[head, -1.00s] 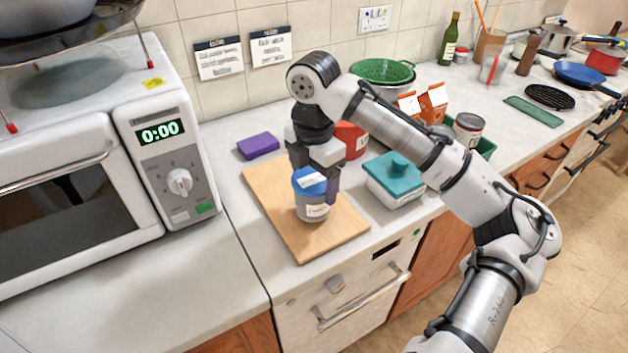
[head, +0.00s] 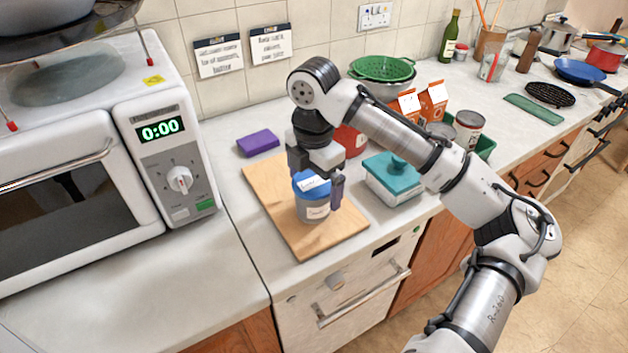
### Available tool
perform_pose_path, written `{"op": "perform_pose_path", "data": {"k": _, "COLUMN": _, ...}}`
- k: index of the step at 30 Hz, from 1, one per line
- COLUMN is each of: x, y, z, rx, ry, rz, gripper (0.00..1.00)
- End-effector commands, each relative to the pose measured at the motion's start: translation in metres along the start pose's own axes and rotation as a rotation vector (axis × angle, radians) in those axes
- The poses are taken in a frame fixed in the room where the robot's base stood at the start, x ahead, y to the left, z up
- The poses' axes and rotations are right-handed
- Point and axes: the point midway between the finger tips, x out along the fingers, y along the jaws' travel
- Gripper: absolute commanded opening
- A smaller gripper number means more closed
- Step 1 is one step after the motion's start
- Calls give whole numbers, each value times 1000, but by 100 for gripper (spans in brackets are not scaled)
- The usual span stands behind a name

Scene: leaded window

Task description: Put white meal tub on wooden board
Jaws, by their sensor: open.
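The white meal tub (head: 312,208) has a blue lid and a pale label. It stands upright on the wooden board (head: 274,205), near the board's right side. My gripper (head: 318,188) is right above and around the top of the tub, with its jaws open. One dark finger shows beside the lid on the right; the other finger is mostly hidden behind the tub and the wrist. I cannot tell whether a finger touches the lid.
A teal-lidded white container (head: 392,180) stands just right of the board. A purple block (head: 258,143) lies behind it, and a red container (head: 351,140) stands behind my gripper. The microwave (head: 165,150) stands to the left. Counter at the front left is clear.

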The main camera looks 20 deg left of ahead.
Motion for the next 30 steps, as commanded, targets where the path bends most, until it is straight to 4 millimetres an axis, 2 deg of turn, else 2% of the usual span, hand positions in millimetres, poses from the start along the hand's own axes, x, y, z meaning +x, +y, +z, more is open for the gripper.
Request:
{"op": "perform_pose_path", "data": {"k": 5, "x": -21, "y": 1, "z": 0, "rx": 0, "ry": -2, "rz": 3, "gripper": 98}}
{"op": "perform_pose_path", "data": {"k": 12, "x": -75, "y": 0, "z": 1, "rx": 1, "ry": -6, "rz": 2, "gripper": 98}}
{"op": "perform_pose_path", "data": {"k": 18, "x": -106, "y": 0, "z": 1, "rx": 1, "ry": -4, "rz": 2, "gripper": 98}}
{"op": "perform_pose_path", "data": {"k": 24, "x": -121, "y": 0, "z": 0, "rx": 0, "ry": -2, "rz": 2, "gripper": 98}}
{"op": "perform_pose_path", "data": {"k": 30, "x": -122, "y": 0, "z": 0, "rx": -1, "ry": 0, "rz": 1, "gripper": 98}}
